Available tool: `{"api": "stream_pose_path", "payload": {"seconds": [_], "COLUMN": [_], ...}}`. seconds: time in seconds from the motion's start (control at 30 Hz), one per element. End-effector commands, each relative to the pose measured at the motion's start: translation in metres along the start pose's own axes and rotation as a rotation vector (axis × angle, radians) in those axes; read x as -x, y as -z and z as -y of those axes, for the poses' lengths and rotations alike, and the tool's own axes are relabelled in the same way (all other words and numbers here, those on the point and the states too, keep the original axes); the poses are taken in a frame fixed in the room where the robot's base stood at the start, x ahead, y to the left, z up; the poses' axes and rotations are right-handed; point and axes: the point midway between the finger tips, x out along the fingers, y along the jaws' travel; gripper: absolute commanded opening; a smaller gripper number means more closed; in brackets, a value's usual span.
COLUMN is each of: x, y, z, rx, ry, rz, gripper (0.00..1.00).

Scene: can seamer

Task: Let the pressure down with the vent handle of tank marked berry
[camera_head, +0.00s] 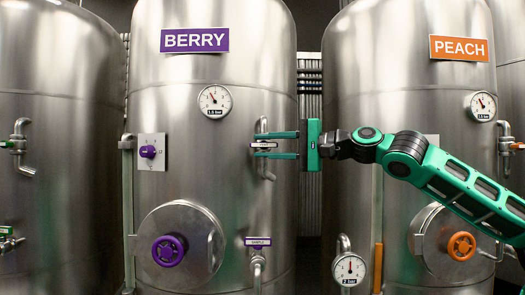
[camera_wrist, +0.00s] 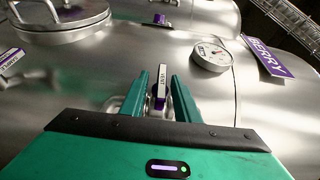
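The tank marked berry (camera_head: 225,100) stands centre-left in the head view, with a purple BERRY sign (camera_head: 194,40). Its vent handle (camera_head: 264,145), with a small white label and purple parts, sits on a pipe at the tank's right side. My gripper (camera_head: 258,144) reaches in from the right, one finger above and one below the handle. In the wrist view the handle (camera_wrist: 162,82), labelled VENT, stands between my fingers (camera_wrist: 160,78), with a gap visible on each side. The gripper is open around it. The tank's gauge (camera_head: 214,101) also shows in the wrist view (camera_wrist: 211,55).
A purple knob (camera_head: 148,151), a round hatch (camera_head: 180,247) and a SAMPLE valve (camera_head: 258,242) are on the berry tank. The peach tank (camera_head: 420,110) stands to the right, behind my arm. Another tank (camera_head: 60,110) stands at the left.

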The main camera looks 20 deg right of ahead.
Motion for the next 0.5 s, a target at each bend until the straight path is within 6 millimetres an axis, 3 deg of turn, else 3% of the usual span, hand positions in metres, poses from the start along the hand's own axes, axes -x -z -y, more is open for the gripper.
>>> {"api": "stream_pose_path", "payload": {"seconds": [0.4,0.5], "x": [-0.0078,-0.0077], "y": [-0.0002,-0.0002], "z": [0.0004,0.0003], "rx": [0.001,0.000], "ry": [0.000,0.000], "rz": [-0.001,-0.001], "gripper": [0.29,0.07]}}
